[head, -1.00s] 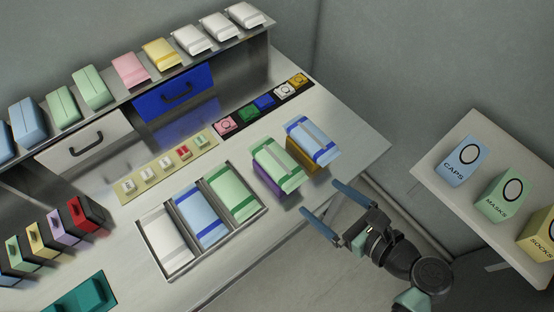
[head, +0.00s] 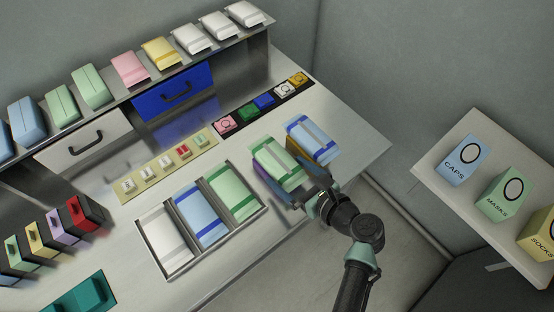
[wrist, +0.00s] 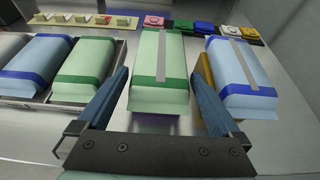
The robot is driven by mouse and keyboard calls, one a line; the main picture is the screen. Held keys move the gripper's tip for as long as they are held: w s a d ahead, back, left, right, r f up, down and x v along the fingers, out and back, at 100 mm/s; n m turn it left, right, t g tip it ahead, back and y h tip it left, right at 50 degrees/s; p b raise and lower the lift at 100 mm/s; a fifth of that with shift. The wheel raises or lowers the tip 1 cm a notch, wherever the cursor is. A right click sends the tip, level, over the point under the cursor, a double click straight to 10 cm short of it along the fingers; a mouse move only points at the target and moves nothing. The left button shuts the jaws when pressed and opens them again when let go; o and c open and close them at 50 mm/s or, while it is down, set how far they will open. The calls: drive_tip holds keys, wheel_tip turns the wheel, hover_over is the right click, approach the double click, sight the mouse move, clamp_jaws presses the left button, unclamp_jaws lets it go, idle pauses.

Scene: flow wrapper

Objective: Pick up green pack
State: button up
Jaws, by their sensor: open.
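A green pack (head: 279,160) with a dark green band and a grey strip lies on a purple block near the table's front edge. It also shows in the wrist view (wrist: 147,90), in the middle. My gripper (head: 291,186) is open, its two blue fingers on either side of the pack's near end. In the wrist view my gripper (wrist: 162,85) has the left finger left of the pack and the right finger between it and the blue pack (wrist: 242,80). Gaps show beside both fingers, and I cannot tell how deep they reach.
The blue pack (head: 313,139) stands close on the right, on an ochre block. A divided tray (head: 165,273) at left holds a white, a blue and another green pack. Coloured buttons (head: 264,102) line the table behind. A side shelf (head: 432,162) holds labelled boxes.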

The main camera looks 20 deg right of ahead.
drive_tip(key=shift+w, duration=0.2)
drive_tip(key=c, duration=1.4)
